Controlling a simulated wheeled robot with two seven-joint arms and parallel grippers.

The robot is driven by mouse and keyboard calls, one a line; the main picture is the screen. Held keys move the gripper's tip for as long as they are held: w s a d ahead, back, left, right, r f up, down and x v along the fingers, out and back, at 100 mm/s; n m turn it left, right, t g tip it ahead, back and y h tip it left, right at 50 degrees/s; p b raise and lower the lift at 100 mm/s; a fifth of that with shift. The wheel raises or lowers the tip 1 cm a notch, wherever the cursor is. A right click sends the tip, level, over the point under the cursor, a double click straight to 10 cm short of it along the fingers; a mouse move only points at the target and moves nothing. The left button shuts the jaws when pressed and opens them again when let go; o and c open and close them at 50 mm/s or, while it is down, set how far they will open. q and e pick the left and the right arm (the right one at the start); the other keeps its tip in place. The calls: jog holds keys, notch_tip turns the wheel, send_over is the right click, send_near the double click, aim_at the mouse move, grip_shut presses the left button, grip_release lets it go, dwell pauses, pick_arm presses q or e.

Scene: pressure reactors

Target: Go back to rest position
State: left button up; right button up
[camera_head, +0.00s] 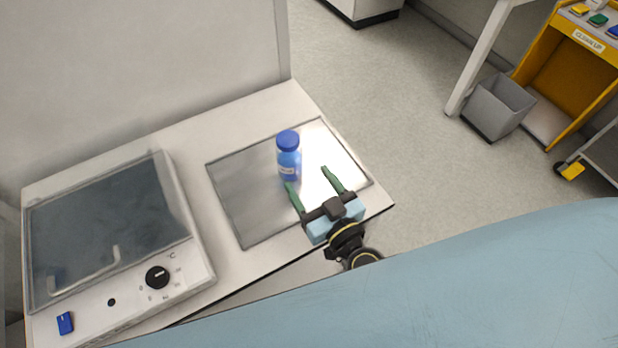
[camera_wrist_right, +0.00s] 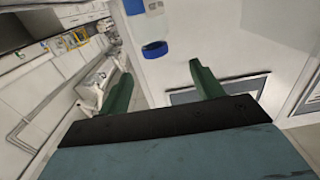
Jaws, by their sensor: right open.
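A small bottle with a blue cap (camera_head: 288,157) stands upright on a shiny metal plate (camera_head: 235,222) on the white bench. My right gripper (camera_head: 307,177) is open, with its two green fingers apart and nothing held between them. Its left finger is close to the bottle's lower right side in the head view; whether they touch I cannot tell. In the right wrist view the open fingers (camera_wrist_right: 160,77) also show, with blue parts that look like the bottle (camera_wrist_right: 155,49) beyond them near the top. My left gripper is not in view.
A hotplate-like device (camera_head: 158,278) with a dark top and black knob fills the bench's left side. A wall panel stands behind. A grey bin (camera_head: 499,105) and a yellow stand (camera_head: 567,75) are on the floor at right. Open floor lies beyond the bench.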

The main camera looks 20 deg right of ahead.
dwell(0.3)
jog(key=s+a+r+n+g+y, duration=0.3)
jog(key=s+a+n+g+y, duration=0.2)
jog(key=a+n+g+y, duration=0.15)
jog(key=s+d+f+m+g+h, duration=0.25)
jog(key=s+d+g+h, duration=0.2)
jog(key=d, duration=0.35)
jog(key=s+d+f+m+g+h, duration=0.25)
jog(key=s+d+m+h, duration=0.2)
jog(key=d, duration=0.45)
jog(key=s+f+g, duration=0.2)
jog(key=s+f, duration=0.1)
jog(key=f, duration=2.3)
jog(key=s+d+f+b, duration=0.1)
jog(key=s+d+f, duration=0.1)
jog(key=s+f, duration=1.2)
jog(key=shift+s+d+f+n+g+h, duration=0.15)
jog(key=shift+s+f+n+g+h, duration=0.25)
jog(key=shift+s, duration=0.2)
